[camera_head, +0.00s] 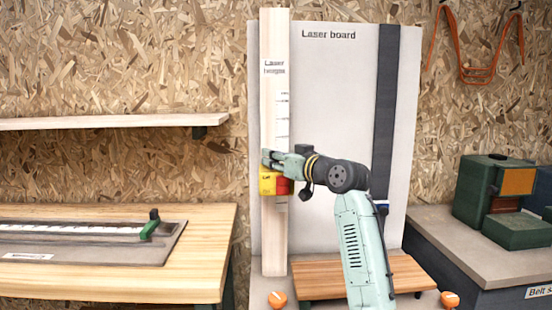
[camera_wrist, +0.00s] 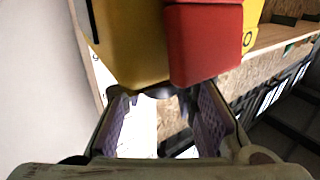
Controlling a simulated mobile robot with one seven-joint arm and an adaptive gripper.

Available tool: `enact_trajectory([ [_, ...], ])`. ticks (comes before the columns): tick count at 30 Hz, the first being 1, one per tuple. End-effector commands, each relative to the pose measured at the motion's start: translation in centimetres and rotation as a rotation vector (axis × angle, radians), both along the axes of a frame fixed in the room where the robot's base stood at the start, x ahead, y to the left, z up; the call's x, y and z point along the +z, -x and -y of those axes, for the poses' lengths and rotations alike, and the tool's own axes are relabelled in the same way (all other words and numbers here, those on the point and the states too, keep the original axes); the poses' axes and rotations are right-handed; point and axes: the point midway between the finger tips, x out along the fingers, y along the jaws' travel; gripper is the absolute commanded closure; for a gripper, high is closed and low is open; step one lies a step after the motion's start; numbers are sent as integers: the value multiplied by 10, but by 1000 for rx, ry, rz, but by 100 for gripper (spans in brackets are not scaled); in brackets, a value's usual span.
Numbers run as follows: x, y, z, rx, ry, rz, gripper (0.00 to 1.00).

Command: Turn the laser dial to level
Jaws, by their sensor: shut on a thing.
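The laser (camera_head: 267,185), a yellow and red box, is mounted on the pale upright wooden post in front of the laser board (camera_head: 335,100). My gripper (camera_head: 272,158) is at the top of the laser in the head view. In the wrist view the yellow and red laser body (camera_wrist: 130,45) fills the upper middle. My gripper's two ridged fingers (camera_wrist: 160,98) reach to its edge and close on a small dark part, seemingly the laser dial (camera_wrist: 158,91). The fingers hide most of the dial, and its setting cannot be read.
A wooden shelf (camera_head: 100,122) and a workbench (camera_head: 110,280) with a ruled fixture are at left. A wooden step (camera_head: 330,278) and orange knobs (camera_head: 277,299) lie below the board. A green machine (camera_head: 500,195) stands on the right bench. Free space lies before the board.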

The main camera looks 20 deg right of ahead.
Motion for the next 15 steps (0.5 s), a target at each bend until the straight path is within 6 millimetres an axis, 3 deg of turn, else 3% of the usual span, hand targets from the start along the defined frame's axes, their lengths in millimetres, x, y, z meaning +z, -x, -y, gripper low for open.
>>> enact_trajectory([
  [15, -2, 0, -4, -324, 1, 3, 100],
])
